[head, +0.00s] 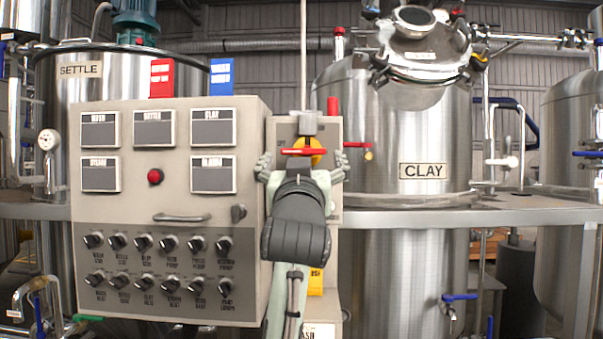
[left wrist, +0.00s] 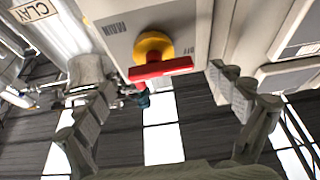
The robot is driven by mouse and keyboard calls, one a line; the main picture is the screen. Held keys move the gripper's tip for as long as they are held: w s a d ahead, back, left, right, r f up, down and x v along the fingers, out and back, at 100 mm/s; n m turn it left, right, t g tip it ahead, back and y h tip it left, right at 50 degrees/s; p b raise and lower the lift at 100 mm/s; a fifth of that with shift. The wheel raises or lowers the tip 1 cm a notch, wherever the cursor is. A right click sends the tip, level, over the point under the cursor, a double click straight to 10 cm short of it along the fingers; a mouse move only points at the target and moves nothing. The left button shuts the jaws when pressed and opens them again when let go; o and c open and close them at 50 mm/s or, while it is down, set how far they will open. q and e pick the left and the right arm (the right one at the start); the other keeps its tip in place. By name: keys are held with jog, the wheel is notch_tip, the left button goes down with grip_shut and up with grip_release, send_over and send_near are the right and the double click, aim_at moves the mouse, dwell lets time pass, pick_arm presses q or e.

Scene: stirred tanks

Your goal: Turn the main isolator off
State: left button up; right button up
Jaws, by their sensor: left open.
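The main isolator has a red bar handle (head: 291,152) on a yellow round base (head: 316,143), on the front of a narrow grey box. The handle lies about level in the head view. My left gripper (head: 302,167) is open in front of the isolator. Its fingers stand on either side of the handle, and it also shows in the left wrist view (left wrist: 163,84). No finger visibly touches the handle. My right gripper is not in view.
A control panel (head: 155,207) with knobs, a red button and small screens stands directly left of the isolator box (head: 333,205). The steel CLAY tank (head: 420,140) stands to the right, with pipes and a ledge (head: 500,207). A red-handled valve (head: 357,145) sits close by.

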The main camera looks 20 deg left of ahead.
pick_arm(q)
jog(key=v, duration=0.8)
